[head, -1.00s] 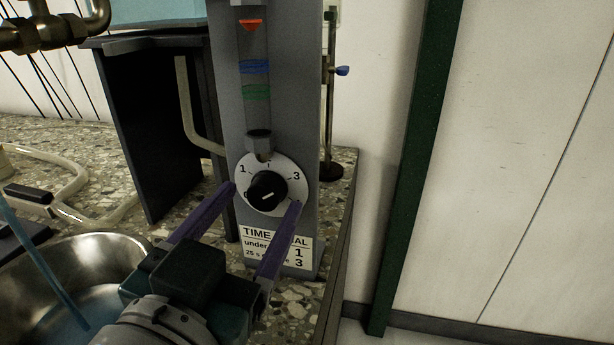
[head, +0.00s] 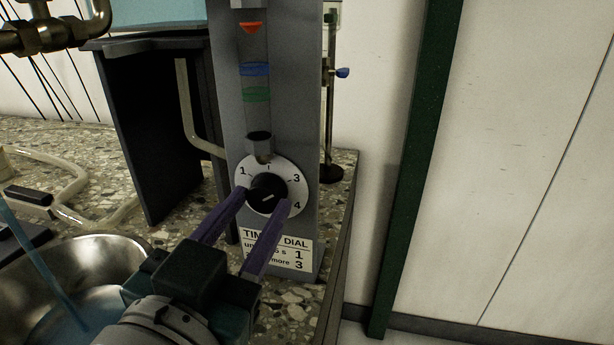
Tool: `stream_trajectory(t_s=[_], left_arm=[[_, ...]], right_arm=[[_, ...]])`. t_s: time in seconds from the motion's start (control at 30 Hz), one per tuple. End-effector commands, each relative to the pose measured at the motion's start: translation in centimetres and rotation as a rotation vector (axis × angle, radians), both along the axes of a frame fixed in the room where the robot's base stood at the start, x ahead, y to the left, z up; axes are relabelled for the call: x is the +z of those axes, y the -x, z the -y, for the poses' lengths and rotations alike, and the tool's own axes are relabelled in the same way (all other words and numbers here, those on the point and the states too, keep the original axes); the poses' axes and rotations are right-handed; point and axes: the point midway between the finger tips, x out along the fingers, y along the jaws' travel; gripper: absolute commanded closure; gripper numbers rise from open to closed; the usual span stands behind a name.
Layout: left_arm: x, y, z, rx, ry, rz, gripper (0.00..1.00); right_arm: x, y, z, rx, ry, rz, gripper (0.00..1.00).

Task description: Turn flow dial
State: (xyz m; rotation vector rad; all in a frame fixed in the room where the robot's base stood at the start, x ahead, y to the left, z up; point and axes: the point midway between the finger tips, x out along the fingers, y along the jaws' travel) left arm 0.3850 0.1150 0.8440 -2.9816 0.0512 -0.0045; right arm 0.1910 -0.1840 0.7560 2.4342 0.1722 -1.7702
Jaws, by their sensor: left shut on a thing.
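The knob's pale pointer line slants toward the lower left and upper right. My left gripper (head: 264,203) comes from the lower left, with its purple fingers shut on the knob from both sides. The fingers hide the lower left part of the plate. My right gripper is not in view.
A label (head: 285,248) is below the dial, partly covered by a finger. A metal bowl (head: 125,250) with blue liquid stands at lower left. A dark stand (head: 150,130) is behind it. A thin post with a blue knob (head: 343,72) stands at right, near the counter edge.

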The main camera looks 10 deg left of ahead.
Motion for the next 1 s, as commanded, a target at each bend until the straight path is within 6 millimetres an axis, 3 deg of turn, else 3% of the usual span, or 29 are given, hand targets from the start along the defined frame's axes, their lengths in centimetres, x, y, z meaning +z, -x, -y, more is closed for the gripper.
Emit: stream_trajectory(t_s=[0.47, 1.0], left_arm=[[0.2, 0.0, 0.0, 0.0, 0.099, -0.003, 1.0], [0.2, 0.0, 0.1, -0.001, 0.573, -0.021, 1.0]], right_arm=[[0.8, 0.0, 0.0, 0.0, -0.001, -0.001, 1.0], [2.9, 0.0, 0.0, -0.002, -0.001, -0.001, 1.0]])
